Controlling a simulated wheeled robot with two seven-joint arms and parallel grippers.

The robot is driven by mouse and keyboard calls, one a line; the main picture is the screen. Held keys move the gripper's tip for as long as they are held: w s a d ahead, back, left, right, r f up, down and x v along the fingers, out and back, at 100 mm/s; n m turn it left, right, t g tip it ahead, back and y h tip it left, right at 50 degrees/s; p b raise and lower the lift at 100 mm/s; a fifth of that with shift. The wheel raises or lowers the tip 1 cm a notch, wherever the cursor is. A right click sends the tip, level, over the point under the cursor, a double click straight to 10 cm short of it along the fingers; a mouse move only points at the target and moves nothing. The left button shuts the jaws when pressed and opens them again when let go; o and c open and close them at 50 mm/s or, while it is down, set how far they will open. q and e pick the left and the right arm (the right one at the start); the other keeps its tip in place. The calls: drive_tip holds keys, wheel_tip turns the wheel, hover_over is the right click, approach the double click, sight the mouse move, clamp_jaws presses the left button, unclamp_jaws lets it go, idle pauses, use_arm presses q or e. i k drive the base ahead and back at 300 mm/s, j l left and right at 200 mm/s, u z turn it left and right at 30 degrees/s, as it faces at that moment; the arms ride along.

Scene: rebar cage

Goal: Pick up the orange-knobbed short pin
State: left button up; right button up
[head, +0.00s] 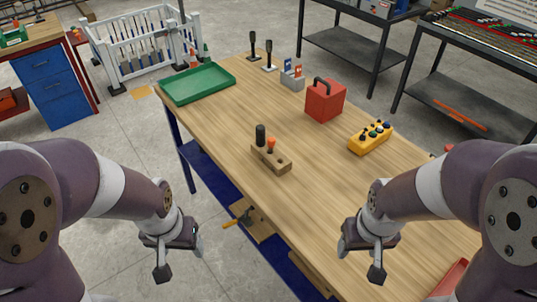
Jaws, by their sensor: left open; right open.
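A small wooden block (279,164) lies on the wooden workbench near its front-left edge. The orange-knobbed short pin (271,146) stands upright in the block, its orange knob on top. A taller black-knobbed pin (261,134) stands in the same block, just left of it. My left gripper (180,258) is open and empty, off the bench's front-left side, left of and below the block in the picture. My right gripper (360,258) is open and empty, in front of the bench top, right of and below the block.
The workbench (330,190) has clear room around the block. A green tray (198,84), a red box with a handle (325,101) and a yellow box with dark knobs (369,138) stand farther back. A yellow-handled tool (237,221) is on the lower level.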

sight(271, 141)
drive_tip(key=i+j+z, duration=0.15)
drive_tip(key=i, duration=0.25)
drive_tip(key=i+u, duration=0.2)
drive_tip(key=i, duration=0.5)
